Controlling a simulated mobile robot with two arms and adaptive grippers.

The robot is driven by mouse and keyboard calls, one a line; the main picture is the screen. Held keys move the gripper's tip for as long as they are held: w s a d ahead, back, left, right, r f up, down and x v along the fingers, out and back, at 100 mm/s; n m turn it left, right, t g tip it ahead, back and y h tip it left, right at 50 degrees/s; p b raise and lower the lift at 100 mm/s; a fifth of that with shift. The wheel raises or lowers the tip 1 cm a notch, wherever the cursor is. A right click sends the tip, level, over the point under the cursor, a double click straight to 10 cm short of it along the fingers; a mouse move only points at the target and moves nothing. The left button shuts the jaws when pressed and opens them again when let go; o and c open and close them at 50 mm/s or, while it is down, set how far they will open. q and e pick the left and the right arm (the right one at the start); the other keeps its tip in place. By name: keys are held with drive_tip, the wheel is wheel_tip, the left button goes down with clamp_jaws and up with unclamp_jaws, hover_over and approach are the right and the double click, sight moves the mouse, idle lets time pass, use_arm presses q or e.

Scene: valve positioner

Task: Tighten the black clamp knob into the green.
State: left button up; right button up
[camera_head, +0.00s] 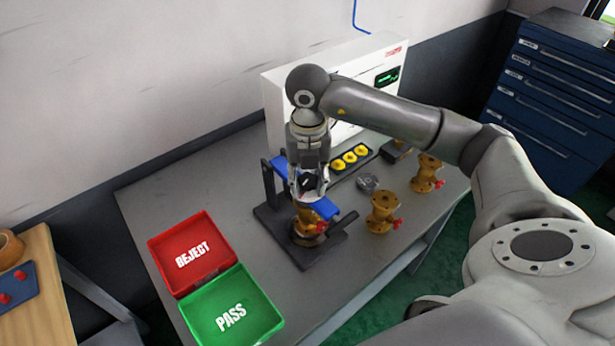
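My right gripper (308,188) points straight down over the clamp fixture (277,225) on the grey bench. Its fingers are on either side of the black clamp knob (307,181), which shows only in part between them. I cannot tell whether they press on it. Below the knob is the fixture's blue bar (323,207), and under that a brass valve body (309,222) with a red part sits in the fixture. No green mark shows at the knob; the gripper hides much of it. My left gripper is out of view.
A red REJECT tray (214,241) and a green PASS tray (259,297) lie left of the fixture. Two brass valves (381,213) (428,172) stand to its right. A white cabinet (285,96) with a green-lit display stands behind. A blue drawer cabinet (548,100) is farther right.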

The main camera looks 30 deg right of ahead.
drive_tip(key=o, duration=0.3)
drive_tip(key=shift+s+a+f, duration=0.1)
drive_tip(key=shift+s+f, duration=0.05)
drive_tip(key=shift+f, duration=0.2)
drive_tip(key=shift+o, duration=0.2)
drive_tip(key=shift+r, duration=0.1)
drive_tip(key=shift+n+b, duration=0.75)
drive_tip(key=shift+n, duration=0.45)
drive_tip(key=n+b, duration=0.1)
drive_tip(key=n, duration=0.2)
drive_tip(key=shift+w+n+b, duration=0.2)
drive_tip(key=shift+n+b, duration=0.1)
drive_tip(key=shift+b, duration=0.1)
drive_tip(key=n+b, duration=0.2)
drive_tip(key=n, duration=0.4)
drive_tip(key=shift+b, duration=0.4)
drive_tip(key=shift+r+n, duration=0.15)
drive_tip(key=shift+n, duration=0.75)
